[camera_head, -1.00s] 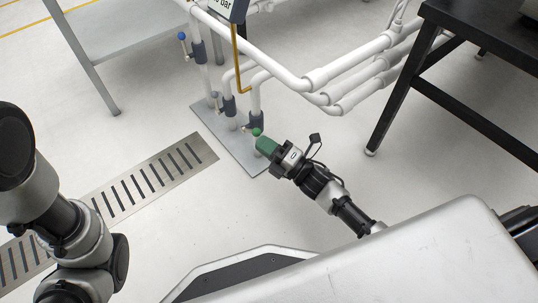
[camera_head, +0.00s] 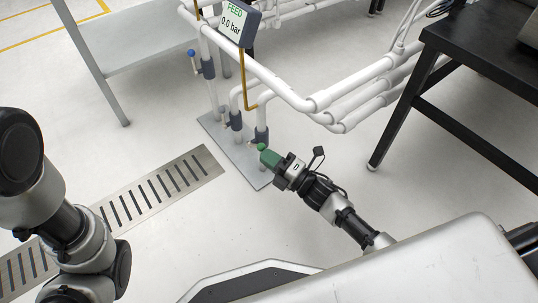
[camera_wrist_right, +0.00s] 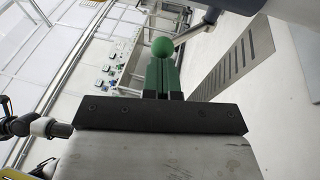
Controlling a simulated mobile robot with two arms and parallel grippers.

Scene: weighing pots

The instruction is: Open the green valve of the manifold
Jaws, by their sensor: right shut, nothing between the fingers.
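The green valve's round knob (camera_head: 262,147) sits low at the front of the manifold, beside the dark valve body (camera_head: 261,135) on the nearest white upright pipe. It also shows as a green ball in the right wrist view (camera_wrist_right: 162,47). My right gripper (camera_head: 269,158) has green fingers, which are shut with nothing between them. Their tips are right at the knob; whether they touch it I cannot tell. In the right wrist view the fingers (camera_wrist_right: 162,75) point straight at the ball. My left arm shows at the left, but its gripper is out of view.
A blue-knobbed valve (camera_head: 191,53) and a middle valve (camera_head: 235,120) stand farther back on the manifold. A display (camera_head: 236,20) reads FEED 0.0 bar. White pipes run right towards a black table (camera_head: 480,50). A floor grate (camera_head: 150,194) lies left; the floor around it is clear.

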